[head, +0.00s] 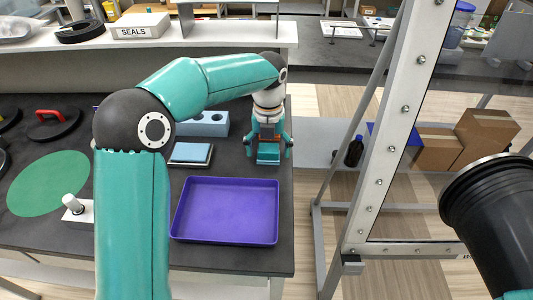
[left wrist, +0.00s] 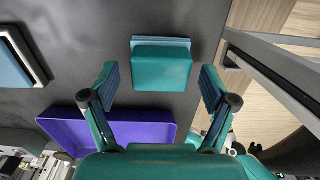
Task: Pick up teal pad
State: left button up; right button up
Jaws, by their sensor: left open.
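The teal pad (head: 268,154) is a small block near the right edge of the dark bench, behind the purple tray. It also shows in the left wrist view (left wrist: 160,70), with a lighter blue strip along its far side. My left gripper (head: 269,147) is open above it, pointing down. In the left wrist view the two fingers (left wrist: 160,88) are spread wide, with the pad ahead between their lines. I see no finger touching it. My right gripper is not in view.
A purple tray (head: 225,237) lies in front. A light blue pad on a dark-and-white base (head: 190,153) and a blue block with holes (head: 208,122) lie left. A metal-framed clear panel (head: 392,120) stands right, beyond the bench edge.

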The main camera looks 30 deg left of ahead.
aim_at(268, 149)
pick_arm(q)
jog(key=shift+f, duration=0.1)
jog(key=shift+c, duration=0.3)
jog(key=c, duration=1.2)
notch_tip(268, 149, up, 20)
jog(key=p, duration=0.4)
jog(key=shift+p, duration=0.4)
